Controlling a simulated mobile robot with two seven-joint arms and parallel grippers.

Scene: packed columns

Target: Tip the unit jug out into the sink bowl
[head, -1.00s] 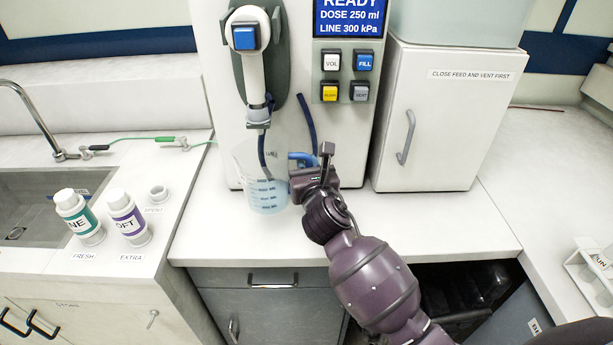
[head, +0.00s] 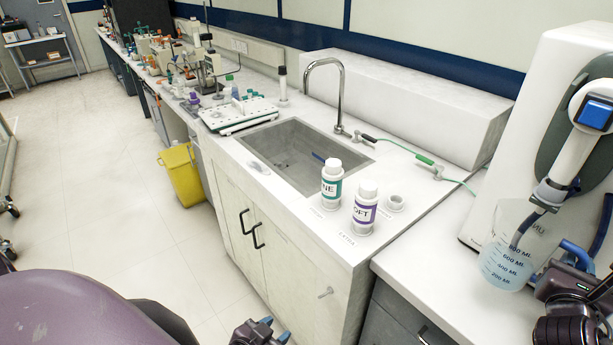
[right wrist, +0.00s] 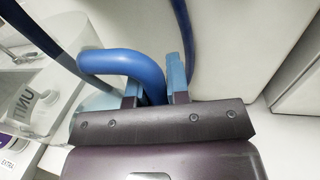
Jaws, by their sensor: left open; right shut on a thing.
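The unit jug (head: 508,262), clear with a blue scale and pale blue liquid, stands upright at the right of the head view, beneath the dispenser nozzle; a dark hose reaches into its mouth. My right gripper (head: 574,278) is shut on its blue handle; the right wrist view shows the handle (right wrist: 122,60) between the fingers (right wrist: 154,92). The sink bowl (head: 290,150), a grey basin, lies left of the jug in the adjoining counter. My left gripper (head: 274,332) is open and empty at the bottom edge, in front of the sink cabinet.
Two white bottles, one green-banded (head: 331,185) and one purple-banded (head: 364,208), stand between sink and jug. A tall tap (head: 342,90) rises behind the basin, with a green hose (head: 400,147) beside it. A white rack tray (head: 238,115) sits beyond the sink.

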